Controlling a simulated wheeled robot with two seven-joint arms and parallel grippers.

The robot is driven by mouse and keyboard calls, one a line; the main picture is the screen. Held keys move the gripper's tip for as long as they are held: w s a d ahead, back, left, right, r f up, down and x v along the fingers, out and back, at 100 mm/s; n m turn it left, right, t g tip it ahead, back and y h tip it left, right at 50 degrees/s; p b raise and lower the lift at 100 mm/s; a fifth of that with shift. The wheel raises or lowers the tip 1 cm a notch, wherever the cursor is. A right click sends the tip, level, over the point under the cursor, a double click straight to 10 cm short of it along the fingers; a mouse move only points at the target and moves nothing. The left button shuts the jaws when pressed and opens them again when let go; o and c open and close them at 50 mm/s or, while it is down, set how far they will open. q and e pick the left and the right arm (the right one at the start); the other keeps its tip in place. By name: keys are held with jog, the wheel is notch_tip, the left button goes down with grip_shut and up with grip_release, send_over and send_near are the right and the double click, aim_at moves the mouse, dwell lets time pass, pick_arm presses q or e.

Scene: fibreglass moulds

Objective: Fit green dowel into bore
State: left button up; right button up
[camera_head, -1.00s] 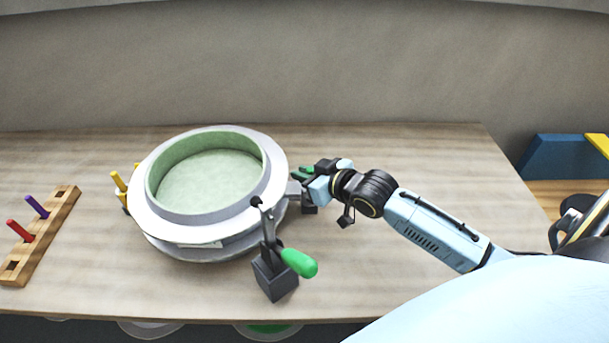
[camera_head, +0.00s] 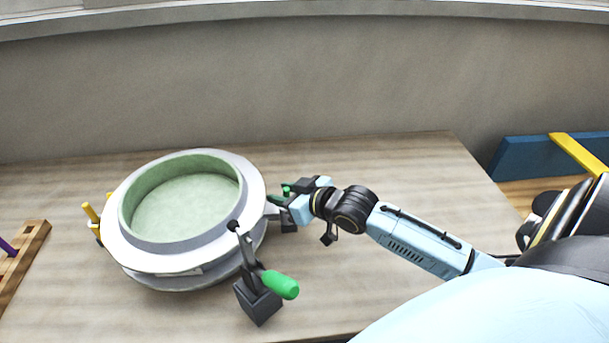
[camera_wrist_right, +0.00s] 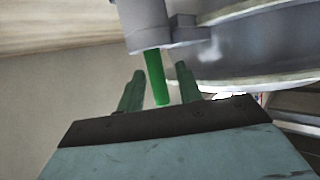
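The green dowel (camera_wrist_right: 156,78) shows in the right wrist view. One end meets a grey cylindrical part (camera_wrist_right: 142,22) beside the mould; how deep it sits in a bore I cannot tell. My right gripper (camera_wrist_right: 159,72) has its two dark green fingers apart, one on each side of the dowel, with a clear gap on the right. In the head view my right gripper (camera_head: 284,199) is at the right rim of the round mould (camera_head: 254,188), where a small bright green bit (camera_head: 286,189) shows. The bore's opening is hidden. My left gripper is out of view.
A toggle clamp with a green handle (camera_head: 281,284) stands in front of the mould. Yellow pegs (camera_head: 90,212) are at its left. A wooden peg rack (camera_head: 30,247) is at the left edge. The table right of the mould is mostly clear.

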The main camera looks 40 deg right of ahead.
jog(key=p+v, duration=0.1)
jog(key=v, duration=1)
jog(key=shift+p, duration=0.35)
jog(key=shift+s, duration=0.15)
